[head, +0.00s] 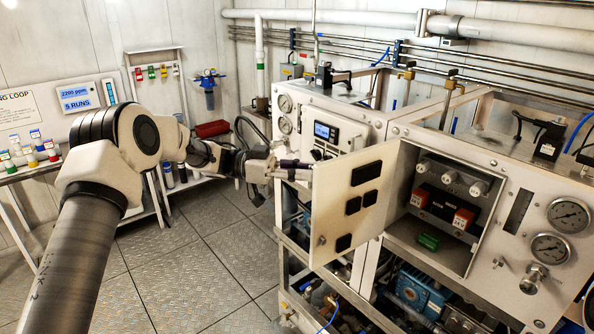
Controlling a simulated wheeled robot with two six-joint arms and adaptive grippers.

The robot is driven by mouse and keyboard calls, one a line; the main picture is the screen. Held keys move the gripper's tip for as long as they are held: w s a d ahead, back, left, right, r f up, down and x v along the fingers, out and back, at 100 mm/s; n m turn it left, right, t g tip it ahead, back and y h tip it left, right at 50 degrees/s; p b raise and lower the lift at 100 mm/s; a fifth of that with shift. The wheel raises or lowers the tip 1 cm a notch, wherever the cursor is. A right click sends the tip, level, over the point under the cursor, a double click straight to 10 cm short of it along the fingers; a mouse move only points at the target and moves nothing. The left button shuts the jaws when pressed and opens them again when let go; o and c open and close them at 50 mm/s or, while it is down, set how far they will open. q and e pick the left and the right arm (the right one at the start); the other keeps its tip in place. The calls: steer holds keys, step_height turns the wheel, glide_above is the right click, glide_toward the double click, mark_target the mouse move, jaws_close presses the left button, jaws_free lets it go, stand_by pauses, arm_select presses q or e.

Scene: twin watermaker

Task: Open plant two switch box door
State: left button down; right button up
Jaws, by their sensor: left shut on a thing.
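The plant two switch box door (339,215) is a cream panel with several black rectangles and a small latch on it. It stands swung out to the left of the switch box (450,248), whose inside shows. In the box are round white parts, red and black blocks and a small green block. My left gripper (300,170) is at the door's free left edge, near its top, and is shut on the door. The door hides part of the grip. My right gripper is not in view.
Two pressure gauges (569,215) sit on the panel right of the box. The other plant's panel (330,132), with a blue display, stands behind the door. Pumps and hoses lie below. The metal floor (195,265) on the left is clear. A bottle shelf (35,160) stands far left.

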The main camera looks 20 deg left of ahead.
arm_select(q)
steer(key=shift+w+d+r, duration=0.1)
steer(key=shift+r, duration=0.15)
steer(key=c, duration=1.2)
jaws_free()
steer(key=shift+w+d, duration=0.1)
steer(key=shift+d, duration=0.05)
steer(key=shift+c, duration=0.2)
steer(key=shift+w+d+f, duration=0.15)
steer(key=shift+w+d, duration=0.05)
steer(key=shift+d, duration=0.2)
steer(key=shift+s+a, duration=0.1)
steer(key=shift+s, duration=0.1)
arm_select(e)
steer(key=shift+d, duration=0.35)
arm_select(q)
steer(key=shift+a+f, duration=0.1)
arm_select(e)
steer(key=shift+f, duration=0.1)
arm_select(q)
steer(key=s+a, duration=0.2)
steer(key=a, duration=0.9)
steer(key=shift+a, duration=0.35)
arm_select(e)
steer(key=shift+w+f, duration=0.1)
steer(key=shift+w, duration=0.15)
arm_select(q)
steer(key=shift+s+a, duration=0.1)
steer(key=shift+s, duration=0.1)
